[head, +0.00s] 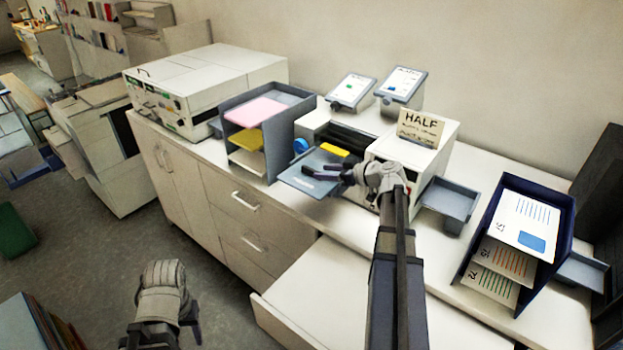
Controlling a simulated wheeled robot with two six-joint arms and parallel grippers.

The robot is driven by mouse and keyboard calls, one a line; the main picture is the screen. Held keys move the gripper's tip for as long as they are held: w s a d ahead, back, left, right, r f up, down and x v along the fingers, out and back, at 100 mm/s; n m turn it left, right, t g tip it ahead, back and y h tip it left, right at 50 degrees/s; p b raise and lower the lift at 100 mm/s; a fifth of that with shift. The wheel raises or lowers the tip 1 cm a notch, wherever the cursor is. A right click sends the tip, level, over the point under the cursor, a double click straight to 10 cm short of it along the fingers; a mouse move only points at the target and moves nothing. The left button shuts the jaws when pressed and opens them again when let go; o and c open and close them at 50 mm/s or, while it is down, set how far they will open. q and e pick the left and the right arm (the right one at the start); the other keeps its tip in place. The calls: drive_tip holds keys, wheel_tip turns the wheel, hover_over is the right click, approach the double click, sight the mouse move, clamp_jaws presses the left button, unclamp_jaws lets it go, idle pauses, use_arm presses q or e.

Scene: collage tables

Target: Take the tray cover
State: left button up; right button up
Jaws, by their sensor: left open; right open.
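A flat grey-blue panel (303,182), which looks like the tray cover, juts out at the front of the white machine (436,146) with the HALF sign. A small yellow strip (335,150) lies behind it. My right gripper (311,173) is open, with its dark fingers over the panel's right part. I cannot tell whether they touch it. My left gripper (160,338) is open and empty, low at the bottom left, over the floor and away from the counter. The panel's right end is partly hidden by my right gripper.
A grey shelf rack (285,145) with pink and yellow sheets stands close left of the panel. A small grey tray (450,204) juts out on the right. A dark blue rack (565,215) holds printed cards. An open drawer (335,305) extends below the counter.

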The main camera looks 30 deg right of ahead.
sight(314, 170)
drive_tip(key=x, duration=0.1)
drive_tip(key=b+x, duration=0.1)
drive_tip(key=x, duration=0.2)
drive_tip(key=shift+w+d+f+b, duration=0.15)
drive_tip(key=shift+w+d+b, duration=0.05)
drive_tip(key=shift+d+b, duration=0.2)
drive_tip(key=shift+w+a, duration=0.3)
drive_tip(key=shift+w, duration=0.1)
drive_tip(key=shift+s, duration=0.1)
clamp_jaws()
